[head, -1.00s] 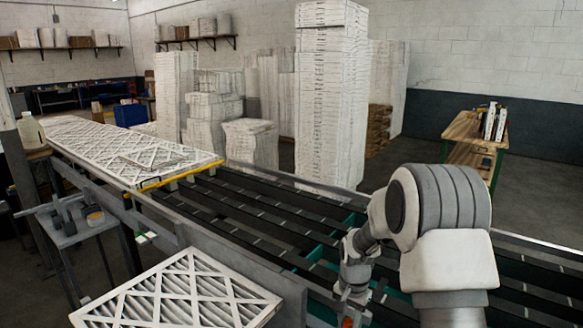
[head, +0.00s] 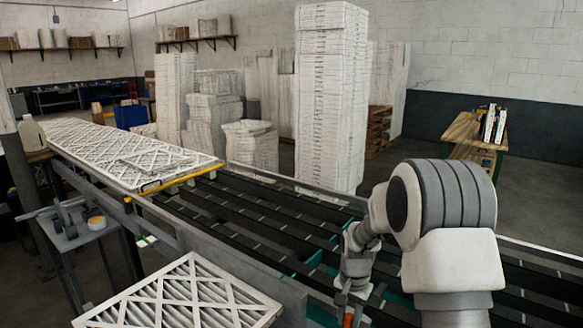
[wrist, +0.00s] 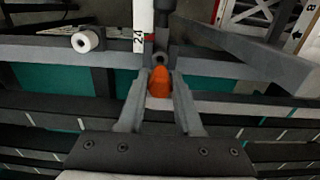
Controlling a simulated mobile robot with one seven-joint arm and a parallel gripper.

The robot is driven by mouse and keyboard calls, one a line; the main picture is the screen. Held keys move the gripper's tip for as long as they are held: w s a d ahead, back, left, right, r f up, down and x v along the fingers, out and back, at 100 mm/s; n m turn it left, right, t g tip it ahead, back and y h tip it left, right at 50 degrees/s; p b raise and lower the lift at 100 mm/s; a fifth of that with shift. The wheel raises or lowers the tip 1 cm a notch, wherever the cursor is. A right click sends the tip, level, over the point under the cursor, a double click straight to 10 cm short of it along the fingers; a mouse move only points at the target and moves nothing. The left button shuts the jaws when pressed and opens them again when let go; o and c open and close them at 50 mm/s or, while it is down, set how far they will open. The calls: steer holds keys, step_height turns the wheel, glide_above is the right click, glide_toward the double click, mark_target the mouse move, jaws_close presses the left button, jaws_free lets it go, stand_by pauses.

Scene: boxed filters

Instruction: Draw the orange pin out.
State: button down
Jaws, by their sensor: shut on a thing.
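The orange pin (wrist: 160,83) shows in the wrist view between the two fingers of my gripper (wrist: 160,100), which is shut on it. Beyond the pin is a dark grey round fitting with a hole (wrist: 160,58), on the rail beside a white strip marked 24. I cannot tell whether the pin's far end is in that fitting. In the head view my gripper (head: 348,312) is low at the bottom edge, with a bit of orange (head: 348,321) at its tip. The rest of the pin is hidden there.
A dark roller conveyor (head: 270,235) runs under my arm. A framed filter (head: 180,298) lies at the front left, and a long row of filters (head: 110,150) lies at the back left. A white roll (wrist: 85,41) is on the rail left of the pin.

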mark_target(349, 316)
steer(key=shift+r, duration=0.55)
steer(key=shift+r+p, duration=0.1)
steer(key=shift+p, duration=0.2)
steer(key=shift+r+p, duration=2.6)
steer(key=shift+r, duration=1.85)
